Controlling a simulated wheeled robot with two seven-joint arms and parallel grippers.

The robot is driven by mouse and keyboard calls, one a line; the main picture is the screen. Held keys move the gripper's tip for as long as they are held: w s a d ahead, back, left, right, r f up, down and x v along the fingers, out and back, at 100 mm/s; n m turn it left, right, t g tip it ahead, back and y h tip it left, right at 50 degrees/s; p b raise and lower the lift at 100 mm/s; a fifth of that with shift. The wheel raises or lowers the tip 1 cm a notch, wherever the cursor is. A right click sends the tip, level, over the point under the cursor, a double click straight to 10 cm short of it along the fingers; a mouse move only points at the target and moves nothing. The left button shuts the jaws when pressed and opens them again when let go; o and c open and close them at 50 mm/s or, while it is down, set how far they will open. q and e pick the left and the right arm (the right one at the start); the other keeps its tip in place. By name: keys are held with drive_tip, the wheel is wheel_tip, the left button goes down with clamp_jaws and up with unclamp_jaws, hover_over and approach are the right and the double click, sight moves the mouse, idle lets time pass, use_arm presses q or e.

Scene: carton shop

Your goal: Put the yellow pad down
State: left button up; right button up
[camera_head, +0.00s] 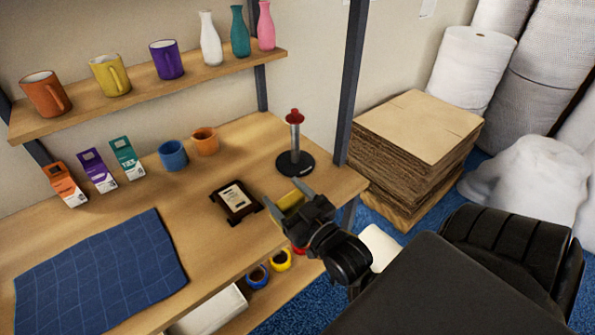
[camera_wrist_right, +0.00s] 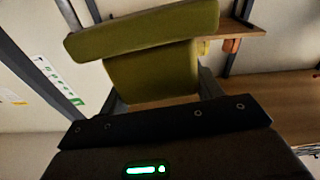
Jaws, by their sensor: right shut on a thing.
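The yellow pad (camera_head: 291,203) is between the fingers of my right gripper (camera_head: 283,192), by the right front part of the wooden table (camera_head: 215,255). In the right wrist view the pad (camera_wrist_right: 150,70) looks olive, with a wide bar across a narrower block, and the fingers lie on both sides of the block. My right gripper is shut on it. The pad seems held above the table, but its height and any contact are hard to tell. My left gripper is not in view.
A dark framed plaque (camera_head: 236,203) lies left of the pad. A black-based stand with a red top (camera_head: 295,150) is behind it. A blue checked cloth (camera_head: 95,270) covers the left front. Mugs (camera_head: 173,155) and cartons (camera_head: 97,172) stand farther back. Stacked cardboard (camera_head: 415,130) is to the right.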

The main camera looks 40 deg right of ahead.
drive_tip(key=shift+s+d+f+m+g, duration=0.1)
drive_tip(key=shift+s+d+m+g, duration=0.3)
drive_tip(key=shift+m+g, duration=0.3)
drive_tip(key=shift+d, duration=0.1)
drive_tip(key=w+d+f+b, duration=0.1)
drive_tip(key=w+d+f, duration=0.2)
drive_tip(key=f, duration=0.1)
drive_tip(key=w+d+f+b, duration=0.2)
drive_tip(key=w+d+f, duration=0.1)
drive_tip(key=w+f, duration=0.1)
drive_tip(key=w+d+f+b, duration=0.2)
drive_tip(key=w+d+f, duration=0.1)
drive_tip(key=f, duration=0.1)
drive_tip(key=shift+w+d+f, duration=0.2)
drive_tip(key=shift+w, duration=0.1)
drive_tip(key=shift+f, duration=0.15)
drive_tip(key=o, duration=0.9)
